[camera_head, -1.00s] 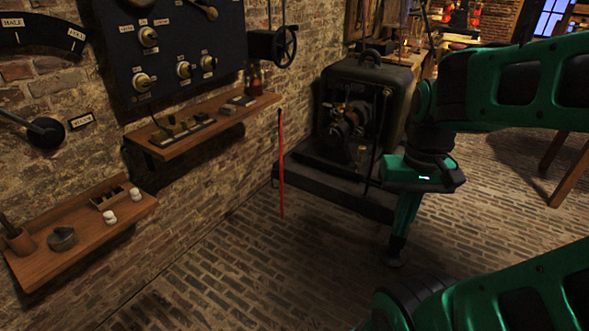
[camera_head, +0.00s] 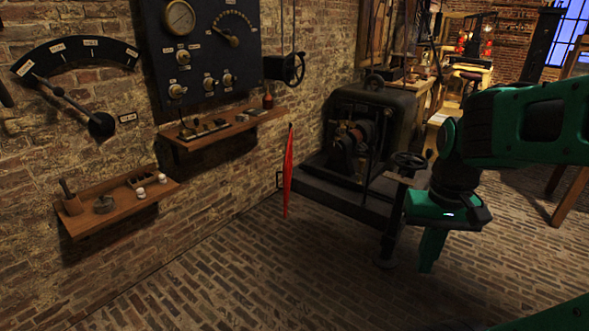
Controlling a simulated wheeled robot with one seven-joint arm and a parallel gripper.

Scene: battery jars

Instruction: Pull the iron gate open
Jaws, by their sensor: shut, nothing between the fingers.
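I cannot clearly pick out an iron gate in this view. A narrow red upright panel or bar (camera_head: 288,172) stands off the floor by the brick wall, left of the black machine. It may be a gate seen nearly edge-on, but I cannot tell. A small dark bracket (camera_head: 279,180) shows at its left side. My gripper (camera_head: 430,262) hangs pointing down at the right, in front of the machine. Its green fingers look shut and empty. It is well apart from the red panel.
A black machine (camera_head: 345,135) on a dark plinth (camera_head: 330,195) stands at the wall. A post with a handwheel (camera_head: 408,160) stands close left of my gripper. Wall shelves (camera_head: 130,212) and a dark gauge panel (camera_head: 205,60) are at left. The brick floor in front is clear.

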